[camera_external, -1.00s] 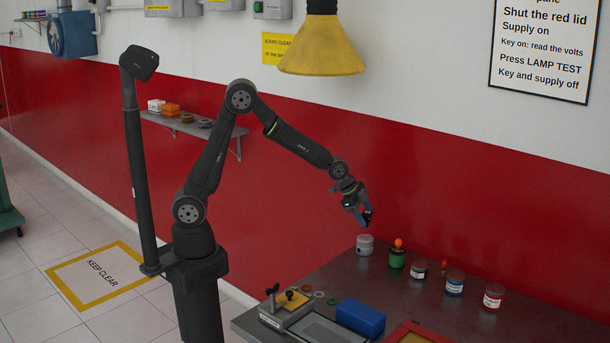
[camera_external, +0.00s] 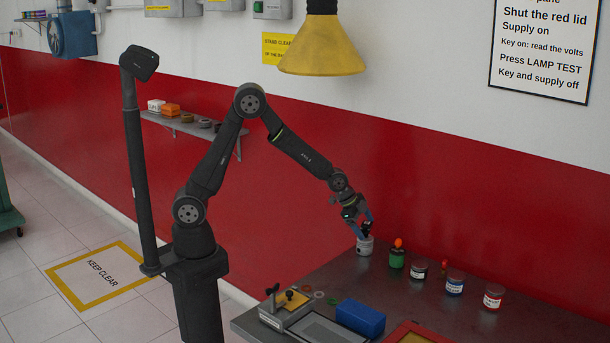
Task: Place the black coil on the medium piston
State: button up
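My gripper (camera_external: 366,230) has blue fingers and points down at the top of a pale grey cylinder (camera_external: 364,249) at the table's back left. The fingertips are at or just above its rim; I cannot tell whether they touch it. Something dark shows between the fingers, but it is too small to tell whether it is the black coil or part of the gripper. How far the fingers are apart is not clear. I cannot pick out the black coil or the medium piston for certain.
Right of the cylinder stand a green container (camera_external: 397,259) with an orange top and labelled jars, one blue (camera_external: 455,284), one red (camera_external: 493,298). In front are a blue box (camera_external: 360,318), a red-framed tray (camera_external: 418,334), a grey fixture (camera_external: 272,321) and small rings (camera_external: 319,295).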

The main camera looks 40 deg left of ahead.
jog(key=shift+a+r, duration=0.1)
jog(key=shift+r, duration=0.35)
jog(key=v, duration=1.1)
jog(key=shift+s+r, duration=0.2)
jog(key=x, duration=1.2)
jog(key=shift+a+f, duration=0.1)
jog(key=shift+f, duration=0.05)
jog(key=shift+r, duration=0.25)
